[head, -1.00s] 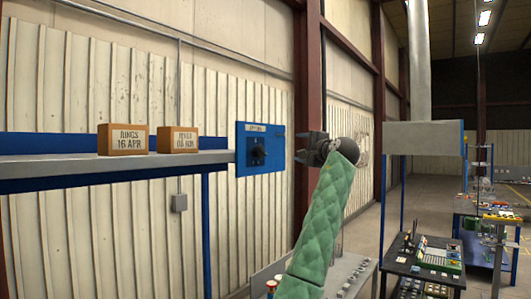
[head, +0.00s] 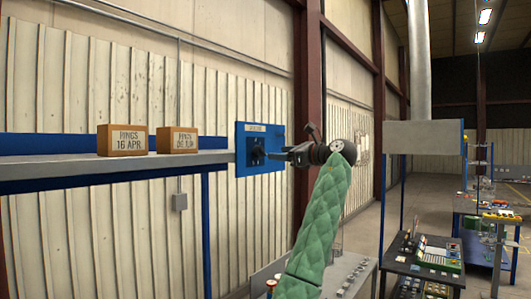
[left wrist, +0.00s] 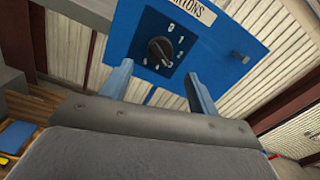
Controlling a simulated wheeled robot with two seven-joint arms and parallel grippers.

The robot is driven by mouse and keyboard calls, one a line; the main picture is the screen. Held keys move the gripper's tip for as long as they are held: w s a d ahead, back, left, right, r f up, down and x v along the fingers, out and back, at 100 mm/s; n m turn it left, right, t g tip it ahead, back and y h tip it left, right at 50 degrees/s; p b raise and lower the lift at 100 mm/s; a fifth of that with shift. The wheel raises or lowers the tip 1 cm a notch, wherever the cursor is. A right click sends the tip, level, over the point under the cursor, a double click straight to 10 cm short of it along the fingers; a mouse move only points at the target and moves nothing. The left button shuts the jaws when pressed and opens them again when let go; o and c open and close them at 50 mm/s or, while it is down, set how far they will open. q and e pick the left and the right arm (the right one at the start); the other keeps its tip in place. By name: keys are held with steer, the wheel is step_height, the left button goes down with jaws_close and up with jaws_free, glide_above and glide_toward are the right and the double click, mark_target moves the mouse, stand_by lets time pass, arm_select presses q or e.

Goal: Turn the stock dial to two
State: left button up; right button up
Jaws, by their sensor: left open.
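The blue dial panel (head: 260,149) is on the wall side at the end of the shelf. Its black round dial (head: 256,151) is partly covered by my gripper in the head view. In the left wrist view the dial (left wrist: 160,51) sits on a black plate with white numbers around it, under a label ending in "RTONS". I cannot tell surely which number it points at. My left gripper (head: 274,156) is close in front of the panel. Its open fingers (left wrist: 159,70) show either side below the dial, with nothing between them.
A grey shelf (head: 90,174) left of the panel carries two orange-brown boxes, one marked "RINGS 16 APR" (head: 122,140) and the other less legible (head: 178,141). A dark red column (head: 309,80) stands right of the panel. Benches with equipment (head: 435,254) are at the right.

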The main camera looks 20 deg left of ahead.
mark_target(264, 152)
arm_select(q)
steer(key=shift+p+x, duration=0.55)
steer(key=shift+x, duration=0.35)
steer(key=p+x, duration=0.2)
steer(key=x, duration=0.2)
steer(key=shift+w+a+r+p, duration=0.1)
steer(key=shift+a+p, duration=0.15)
steer(key=shift+p, duration=0.1)
steer(key=shift+w+a, duration=0.1)
steer(key=shift+a, duration=0.25)
arm_select(e)
steer(key=s+r, duration=0.2)
steer(key=r, duration=0.1)
steer(key=shift+s+d+r, duration=0.1)
steer(key=shift+d+r, duration=0.1)
steer(key=shift+r, duration=0.1)
arm_select(q)
steer(key=c, duration=1)
steer(key=shift+o, duration=0.2)
arm_select(e)
steer(key=shift+a, duration=0.1)
steer(key=shift+f, duration=0.15)
